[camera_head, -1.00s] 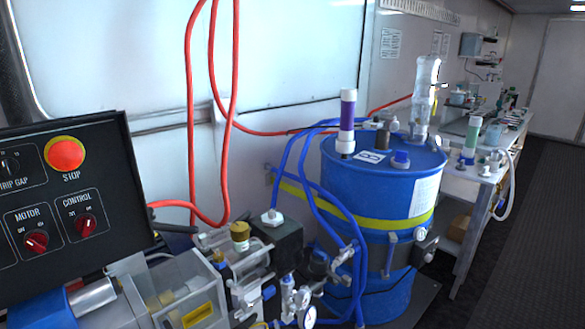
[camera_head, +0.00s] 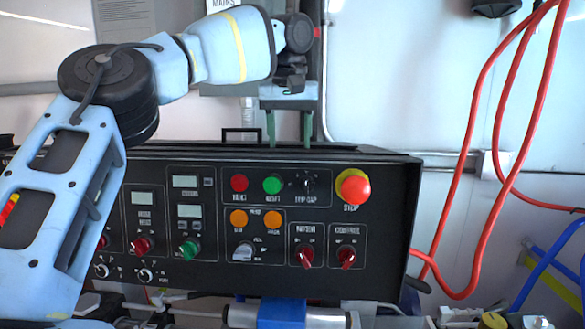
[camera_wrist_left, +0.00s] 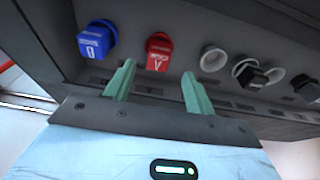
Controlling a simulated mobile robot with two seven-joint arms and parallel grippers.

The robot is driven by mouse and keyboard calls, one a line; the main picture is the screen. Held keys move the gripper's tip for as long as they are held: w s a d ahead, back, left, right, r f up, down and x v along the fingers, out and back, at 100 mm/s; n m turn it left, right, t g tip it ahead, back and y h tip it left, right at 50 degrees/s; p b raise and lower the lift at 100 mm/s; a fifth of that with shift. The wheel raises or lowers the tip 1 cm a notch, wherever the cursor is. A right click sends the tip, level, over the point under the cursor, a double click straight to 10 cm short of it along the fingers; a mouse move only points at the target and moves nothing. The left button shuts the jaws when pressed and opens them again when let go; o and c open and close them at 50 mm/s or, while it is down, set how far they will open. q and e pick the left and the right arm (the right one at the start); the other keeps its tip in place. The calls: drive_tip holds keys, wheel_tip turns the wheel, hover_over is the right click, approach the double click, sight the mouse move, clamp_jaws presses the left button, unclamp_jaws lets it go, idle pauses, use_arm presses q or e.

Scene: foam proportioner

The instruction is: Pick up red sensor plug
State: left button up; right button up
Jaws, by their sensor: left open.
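The red sensor plug (camera_wrist_left: 158,50) sits on a dark panel in the left wrist view, with white lettering on its face. In the head view it does not show; the black control box (camera_head: 390,200) stands in front of my gripper's tips. My left gripper (camera_head: 289,138) reaches over the top of the box. In the wrist view its two green fingers (camera_wrist_left: 156,82) are open and apart, pointing toward the red plug, with nothing between them. Whether the fingertips are level with the plug I cannot tell. My right gripper is not in view.
A blue plug (camera_wrist_left: 97,40) sits left of the red one. A white round socket (camera_wrist_left: 213,59) and a black-centred connector (camera_wrist_left: 252,73) are to its right. Red hoses (camera_head: 478,120) hang at the right, in front of the pale wall.

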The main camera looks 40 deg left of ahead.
use_arm(q)
drive_tip(key=shift+w+a+f+p, duration=0.1)
drive_tip(key=shift+w+f+p, duration=0.1)
drive_tip(key=shift+f, duration=1.1)
drive_tip(key=shift+w+a+f+p, duration=0.1)
drive_tip(key=shift+f+p, duration=0.1)
drive_tip(key=shift+f, duration=1.4)
drive_tip(key=shift+c, duration=1.5)
drive_tip(key=c, duration=0.7)
drive_tip(key=shift+c, duration=0.3)
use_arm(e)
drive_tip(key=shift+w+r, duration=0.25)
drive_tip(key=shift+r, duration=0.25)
use_arm(q)
drive_tip(key=shift+r, duration=0.15)
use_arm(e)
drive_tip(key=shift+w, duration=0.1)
